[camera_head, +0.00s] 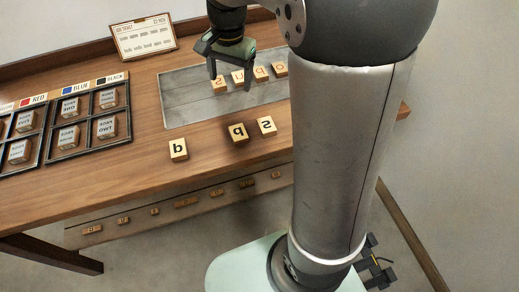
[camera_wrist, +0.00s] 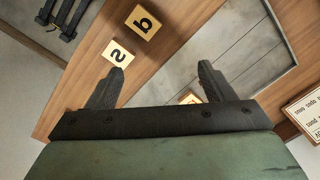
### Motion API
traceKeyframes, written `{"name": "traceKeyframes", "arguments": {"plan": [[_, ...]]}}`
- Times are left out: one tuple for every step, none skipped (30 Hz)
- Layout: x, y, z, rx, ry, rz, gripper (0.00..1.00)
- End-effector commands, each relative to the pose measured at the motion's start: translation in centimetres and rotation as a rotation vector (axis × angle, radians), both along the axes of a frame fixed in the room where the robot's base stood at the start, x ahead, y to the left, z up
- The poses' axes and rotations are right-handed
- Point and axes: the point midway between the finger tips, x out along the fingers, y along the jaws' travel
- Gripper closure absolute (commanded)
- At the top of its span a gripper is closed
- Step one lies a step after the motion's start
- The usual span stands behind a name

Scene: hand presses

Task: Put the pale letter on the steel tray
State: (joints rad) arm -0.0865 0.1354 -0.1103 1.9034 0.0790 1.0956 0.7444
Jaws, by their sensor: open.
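The steel tray (camera_head: 185,103) lies in the back part of the wooden table and also shows in the wrist view (camera_wrist: 265,75). Several letter blocks stand in a row on it, one of them the left block (camera_head: 219,85). Off the tray, on the wood in front, are a left block (camera_head: 178,149) that looks palest, a darker middle block (camera_head: 239,132) and a right block (camera_head: 266,125). I cannot tell for sure which is the pale letter. My gripper (camera_head: 231,68) is open above the tray's row, with nothing visible between its fingers (camera_wrist: 160,72).
Dark divided racks (camera_head: 65,139) of cubes with colour labels fill the table's left. A card (camera_head: 143,36) stands at the back. A strip (camera_head: 186,202) of small blocks runs below the front edge. My arm covers the right side. Bare wood lies around the loose blocks.

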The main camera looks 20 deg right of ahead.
Motion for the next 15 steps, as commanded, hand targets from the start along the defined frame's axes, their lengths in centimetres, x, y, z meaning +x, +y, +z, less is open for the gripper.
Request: {"name": "traceKeyframes", "arguments": {"plan": [[-4.0, 0.3, -0.1, -0.001, -0.011, 0.130, 0.25], [-6.1, 0.4, -0.4, -0.004, -0.017, 0.214, 0.25], [-8.8, 0.5, -0.9, -0.009, -0.023, 0.322, 0.25], [-10.6, 0.6, -1.3, -0.014, -0.029, 0.397, 0.25], [-12.3, 0.7, -1.8, -0.019, -0.032, 0.467, 0.25], [-14.4, 0.7, -2.5, -0.027, -0.036, 0.551, 0.25], [-15.8, 0.7, -3.0, -0.031, -0.038, 0.608, 0.25], [-17.0, 0.7, -3.4, -0.037, -0.040, 0.657, 0.25], [-18.3, 0.7, -4.0, -0.042, -0.040, 0.713, 0.25], [-19.1, 0.7, -4.3, -0.045, -0.041, 0.747, 0.25], [-19.8, 0.7, -4.6, -0.049, -0.041, 0.776, 0.25], [-20.4, 0.7, -4.9, -0.052, -0.042, 0.804, 0.25], [-20.7, 0.7, -5.1, -0.053, -0.042, 0.820, 0.25], [-20.9, 0.7, -5.2, -0.054, -0.042, 0.830, 0.25], [-21.1, 0.7, -5.3, -0.054, -0.041, 0.837, 0.25]]}}
